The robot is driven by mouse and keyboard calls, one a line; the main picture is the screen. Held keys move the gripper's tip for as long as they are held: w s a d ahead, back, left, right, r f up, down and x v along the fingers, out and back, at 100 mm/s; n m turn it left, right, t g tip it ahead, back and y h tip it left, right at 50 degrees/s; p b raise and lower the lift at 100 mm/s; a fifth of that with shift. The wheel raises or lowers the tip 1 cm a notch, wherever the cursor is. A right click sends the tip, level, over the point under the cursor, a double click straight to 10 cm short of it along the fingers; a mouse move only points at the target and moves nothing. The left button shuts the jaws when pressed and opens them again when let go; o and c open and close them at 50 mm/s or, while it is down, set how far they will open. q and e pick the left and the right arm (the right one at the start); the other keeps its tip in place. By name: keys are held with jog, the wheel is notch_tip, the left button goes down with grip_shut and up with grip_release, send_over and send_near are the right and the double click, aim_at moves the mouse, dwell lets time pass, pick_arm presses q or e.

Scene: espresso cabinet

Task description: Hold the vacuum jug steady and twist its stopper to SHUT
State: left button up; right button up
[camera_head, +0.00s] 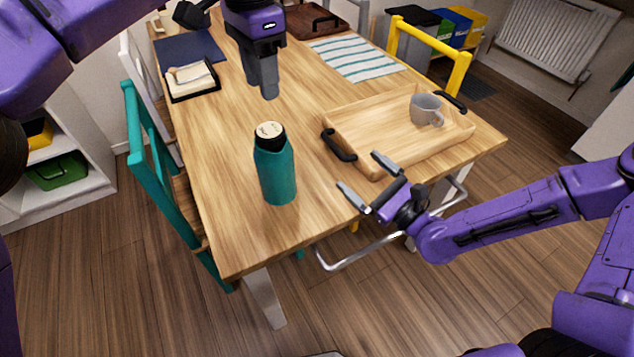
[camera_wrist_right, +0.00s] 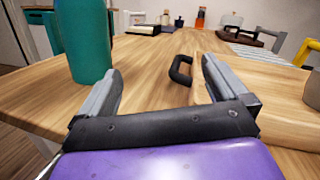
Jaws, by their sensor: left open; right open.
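The teal vacuum jug (camera_head: 276,172) stands upright on the wooden table. Its stopper (camera_head: 269,130), with a pale top and dark rim, sits in the jug's mouth; any marking is too small to read. My left gripper (camera_head: 268,92) points down above the table, behind the jug and apart from it; its fingers look close together in the head view. My right gripper (camera_head: 368,175) is open and empty, to the right of the jug near the table's front edge. In the right wrist view the jug (camera_wrist_right: 85,40) stands just left of the open fingers, its top out of frame.
A wooden tray (camera_head: 365,120) with black handles and a grey mug (camera_head: 425,109) lies right of the jug. A striped cloth (camera_head: 355,58), a dark mat (camera_head: 190,47) and a small black tray (camera_head: 193,92) lie farther back. A teal chair (camera_head: 150,165) stands left.

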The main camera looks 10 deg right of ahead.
aim_at(274, 162)
jog(key=a+r+g+y, duration=0.1)
jog(key=a, duration=0.3)
jog(key=s+a+r+g+y, duration=0.1)
jog(key=a, duration=0.3)
jog(key=s+a+r+g, duration=0.1)
jog(key=a, duration=0.2)
jog(key=shift+s+a+r+g+y, duration=0.1)
jog(key=shift+s+a+g+y, duration=0.15)
jog(key=shift+a+g+y, duration=0.15)
jog(key=x, duration=0.9)
jog(key=shift+w+a, duration=0.2)
jog(key=shift+w, duration=0.1)
